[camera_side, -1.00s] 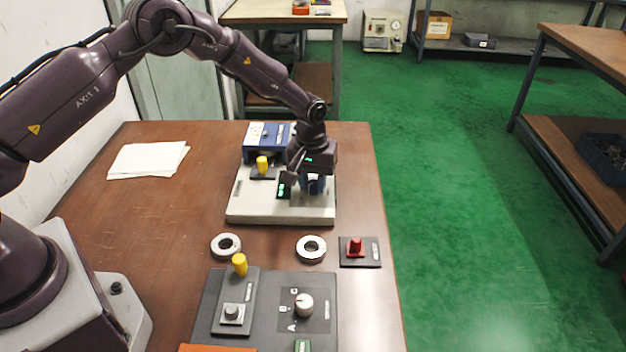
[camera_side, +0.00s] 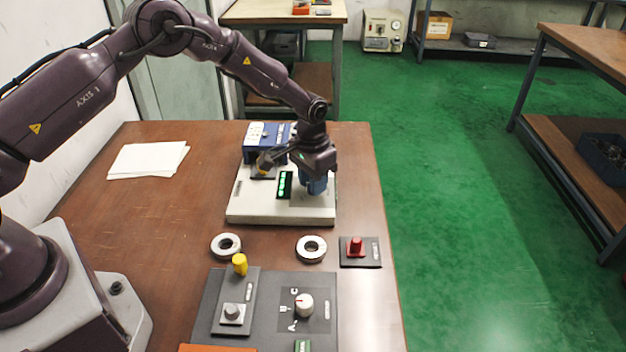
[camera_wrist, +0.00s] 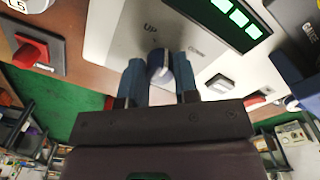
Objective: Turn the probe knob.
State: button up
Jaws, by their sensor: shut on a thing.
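The probe knob (camera_wrist: 159,66), a small rounded grey and blue knob, stands on the light gauge plate (camera_wrist: 125,35) beside the words UP and DOWN in the wrist view. My gripper (camera_wrist: 160,84) is shut on the knob, one blue finger on each side. In the side view my gripper (camera_side: 314,184) reaches down over the right part of the pale gauge base (camera_side: 255,213) and hides the knob. A display with lit green digits (camera_side: 285,185) stands left of the fingers. It also shows at the top of the wrist view (camera_wrist: 237,17).
Two bearing rings (camera_side: 226,245) (camera_side: 311,249) lie in front of the base. A red knob on a dark plate (camera_side: 356,248) stands to their right. A dark panel with a white dial (camera_side: 304,305) and a yellow-topped lever (camera_side: 240,265) is nearest. Papers (camera_side: 148,159) lie at left.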

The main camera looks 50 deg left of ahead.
jog(key=m, duration=0.5)
jog(key=shift+m, duration=0.3)
jog(key=m, duration=0.4)
jog(key=shift+m, duration=0.3)
jog(key=o, duration=0.9)
jog(key=r, duration=1.3)
jog(key=shift+w+a, duration=0.15)
jog(key=shift+w, duration=0.1)
